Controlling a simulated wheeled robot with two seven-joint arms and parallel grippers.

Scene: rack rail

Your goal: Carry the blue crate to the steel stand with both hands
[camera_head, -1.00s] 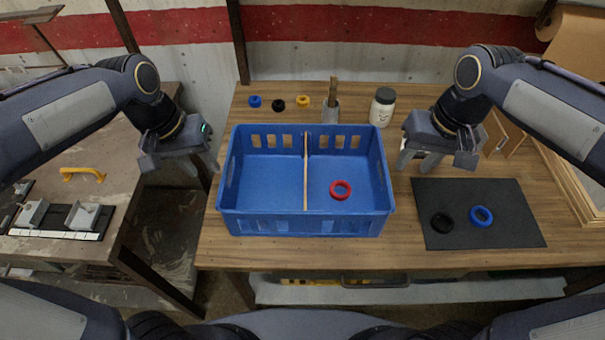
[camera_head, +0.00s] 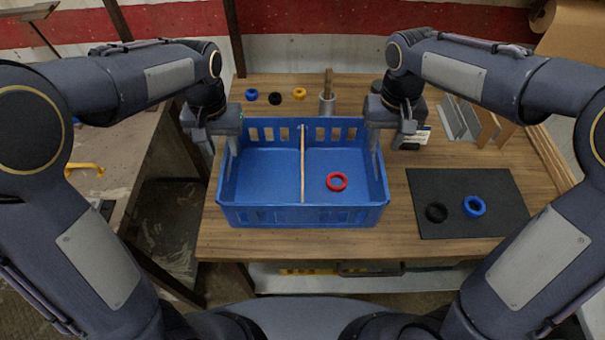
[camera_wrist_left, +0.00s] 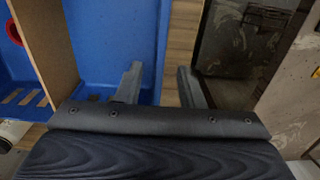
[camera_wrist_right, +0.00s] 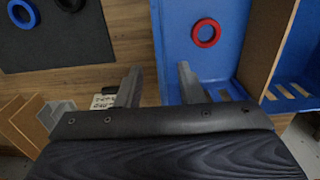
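The blue crate (camera_head: 300,215) sits on the wooden table, with a thin divider (camera_head: 303,165) and a red ring (camera_head: 337,182) in its right compartment. My left gripper (camera_head: 222,142) is at the crate's left side wall, my right gripper (camera_head: 388,140) at its right side wall. In the left wrist view the gripper (camera_wrist_left: 160,68) is open, one finger inside the crate and one outside. In the right wrist view the gripper (camera_wrist_right: 158,68) is open, also with its fingers on either side of the wall. I cannot clearly identify a steel stand.
A dark mat (camera_head: 465,190) with a black ring (camera_head: 436,212) and a blue ring (camera_head: 474,206) lies right of the crate. Small rings (camera_head: 275,98) and a metal cup (camera_head: 327,103) stand behind it. A grey-topped bench (camera_head: 125,150) is at left, across a gap.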

